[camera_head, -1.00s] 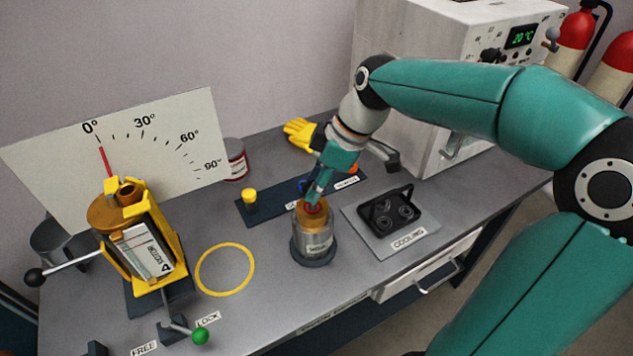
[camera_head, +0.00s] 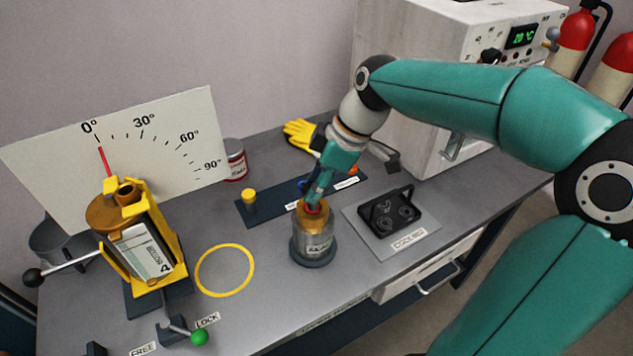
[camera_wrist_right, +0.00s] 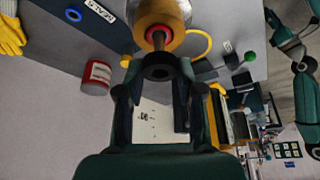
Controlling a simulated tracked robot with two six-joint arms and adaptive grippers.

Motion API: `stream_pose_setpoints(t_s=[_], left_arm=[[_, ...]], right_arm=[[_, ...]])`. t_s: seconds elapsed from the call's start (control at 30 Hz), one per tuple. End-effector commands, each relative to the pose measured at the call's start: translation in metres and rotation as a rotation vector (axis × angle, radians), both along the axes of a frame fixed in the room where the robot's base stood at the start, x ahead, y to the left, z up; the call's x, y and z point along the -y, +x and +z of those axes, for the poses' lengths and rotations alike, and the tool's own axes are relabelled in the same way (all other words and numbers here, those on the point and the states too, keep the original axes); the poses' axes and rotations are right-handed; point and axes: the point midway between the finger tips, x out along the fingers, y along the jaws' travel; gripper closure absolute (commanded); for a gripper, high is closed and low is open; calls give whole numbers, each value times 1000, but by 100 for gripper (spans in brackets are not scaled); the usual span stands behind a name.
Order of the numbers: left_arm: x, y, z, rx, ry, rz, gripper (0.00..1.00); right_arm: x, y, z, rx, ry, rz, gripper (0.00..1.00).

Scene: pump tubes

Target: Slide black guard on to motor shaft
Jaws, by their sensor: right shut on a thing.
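The motor (camera_head: 312,245) stands upright on the bench in a dark round base. It is a grey cylinder with a copper-coloured top. In the right wrist view the motor top (camera_wrist_right: 178,12) has a red ring (camera_wrist_right: 159,35) around the short metal shaft (camera_wrist_right: 158,43). My right gripper (camera_head: 313,200) is directly over the motor top. It is shut on the black guard (camera_wrist_right: 158,68), a dark ring whose opening faces the shaft end. The guard looks right at the shaft tip; I cannot tell whether it is around it. A small teal arm (camera_wrist_right: 302,55) shows at the right edge; its gripper is unclear.
A dark seals tray (camera_head: 262,208) lies behind the motor. A cooling plate (camera_head: 372,232) with a black rack is to its right. A yellow ring (camera_head: 225,270) and yellow tilt stand (camera_head: 172,250) are left. A red-and-white can (camera_head: 236,160) stands behind.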

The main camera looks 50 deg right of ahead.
Motion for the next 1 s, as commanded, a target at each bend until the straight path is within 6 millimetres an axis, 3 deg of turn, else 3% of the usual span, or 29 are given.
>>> stream_pose_setpoints(t_s=[0.97, 1.0], left_arm=[[0, 0, -24, 0, 0, 0, 60], [0, 0, -23, 0, 0, 0, 60]], right_arm=[[0, 0, -26, 0, 0, 0, 80], [0, 0, -25, 0, 0, 0, 60]])
